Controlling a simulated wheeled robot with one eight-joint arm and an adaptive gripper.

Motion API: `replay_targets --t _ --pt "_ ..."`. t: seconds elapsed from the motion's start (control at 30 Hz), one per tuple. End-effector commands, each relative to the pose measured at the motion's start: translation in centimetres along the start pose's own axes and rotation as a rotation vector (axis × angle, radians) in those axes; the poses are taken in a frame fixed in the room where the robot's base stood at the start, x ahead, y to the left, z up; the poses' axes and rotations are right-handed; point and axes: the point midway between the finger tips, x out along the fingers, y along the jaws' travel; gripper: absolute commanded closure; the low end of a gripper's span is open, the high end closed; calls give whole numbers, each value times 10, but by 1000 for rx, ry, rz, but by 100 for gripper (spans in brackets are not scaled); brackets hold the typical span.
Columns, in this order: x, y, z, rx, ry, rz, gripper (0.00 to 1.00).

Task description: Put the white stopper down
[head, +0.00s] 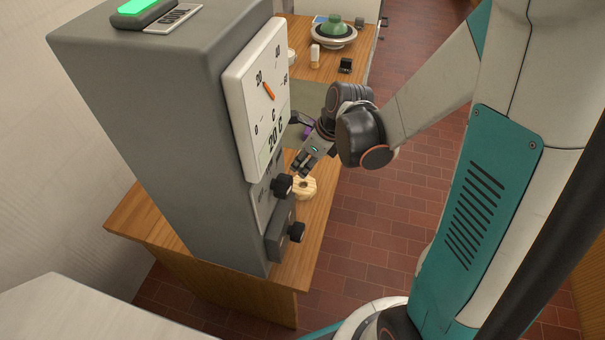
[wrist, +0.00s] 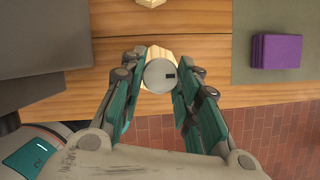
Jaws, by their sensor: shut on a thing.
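The white stopper (wrist: 159,76) shows in the wrist view as a round, pale disc with a small dark mark on its face. My gripper (wrist: 160,62) has its two fingers on the left and right of it and is shut on it. A cream, faceted piece (wrist: 158,53) shows just behind the stopper; I cannot tell whether they touch. In the head view my gripper (head: 299,168) is over the wooden table, close to the grey cabinet's dark knobs. I cannot make out the stopper there. A cream piece with a dark centre (head: 304,187) is below the gripper.
The tall grey cabinet (head: 150,110) with a dial stands close on the left, its black knobs (head: 282,187) sticking out. A purple block (wrist: 275,51) lies on a grey-green mat (wrist: 240,70). Another cream piece (wrist: 150,3) is at the wrist view's top edge. The table edge drops to brick floor.

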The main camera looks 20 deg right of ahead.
Motion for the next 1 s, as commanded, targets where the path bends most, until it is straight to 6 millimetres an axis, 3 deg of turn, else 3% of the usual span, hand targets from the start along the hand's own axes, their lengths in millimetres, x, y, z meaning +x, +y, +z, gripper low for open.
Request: replay_targets --t 0.27,0.53,0.93,0.97,1.0 --pt "20 0 -8 0 0 0 100" --pt "54 0 -22 0 0 0 100" --pt "57 0 -24 0 0 0 100" --pt "56 0 -23 0 0 0 64" --pt "56 0 -23 0 0 0 55"
